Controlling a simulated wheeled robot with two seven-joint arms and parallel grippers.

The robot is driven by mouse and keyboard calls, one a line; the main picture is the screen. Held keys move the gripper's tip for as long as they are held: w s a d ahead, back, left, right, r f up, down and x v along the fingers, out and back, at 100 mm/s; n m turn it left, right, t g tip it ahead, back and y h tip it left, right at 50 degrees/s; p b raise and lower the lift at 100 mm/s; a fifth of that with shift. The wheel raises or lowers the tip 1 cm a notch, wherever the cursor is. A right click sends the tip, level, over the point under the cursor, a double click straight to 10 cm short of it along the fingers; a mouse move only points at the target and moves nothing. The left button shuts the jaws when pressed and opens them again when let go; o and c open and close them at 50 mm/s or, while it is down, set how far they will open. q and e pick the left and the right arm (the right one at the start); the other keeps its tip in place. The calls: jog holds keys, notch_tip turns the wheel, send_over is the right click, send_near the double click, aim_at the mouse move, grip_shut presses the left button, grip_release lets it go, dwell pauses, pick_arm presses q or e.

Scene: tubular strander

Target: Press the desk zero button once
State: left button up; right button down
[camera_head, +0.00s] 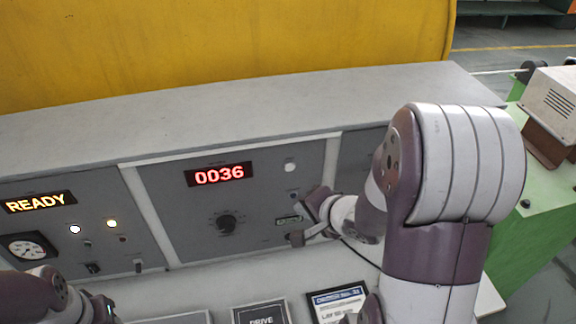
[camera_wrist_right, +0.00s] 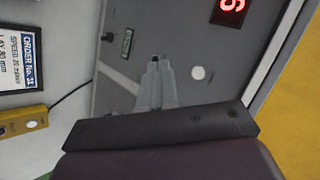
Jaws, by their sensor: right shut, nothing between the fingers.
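The desk panel carries a red counter display (camera_head: 219,174) reading 0036. A small dark button (camera_head: 293,194) sits below a white round lamp (camera_head: 290,167), with a small framed label (camera_head: 289,220) lower down. My right gripper (camera_head: 303,200) is at the panel beside this button. In the right wrist view its fingers (camera_wrist_right: 156,62) are together and empty, with their tips over a small dark spot between the lamp (camera_wrist_right: 198,73) and the label (camera_wrist_right: 127,42). I cannot tell whether they touch it. My left gripper (camera_head: 103,308) is only partly in view at the lower left.
A dark knob (camera_head: 226,223) is left of the right gripper. Cards (camera_head: 262,313) stand below.

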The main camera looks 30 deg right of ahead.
aim_at(290, 167)
pick_arm(q)
jog(key=shift+w+d, duration=0.1)
jog(key=shift+w, duration=0.15)
pick_arm(e)
jog(key=w+d, duration=0.2)
jog(key=w, duration=0.7)
jog(key=shift+d, duration=0.15)
jog(key=shift+f, duration=0.15)
dwell(1.6)
pick_arm(q)
jog(key=shift+r+p, duration=0.5)
jog(key=shift+p, duration=0.05)
pick_arm(e)
jog(key=shift+w+d, duration=0.15)
jog(key=shift+w, duration=0.3)
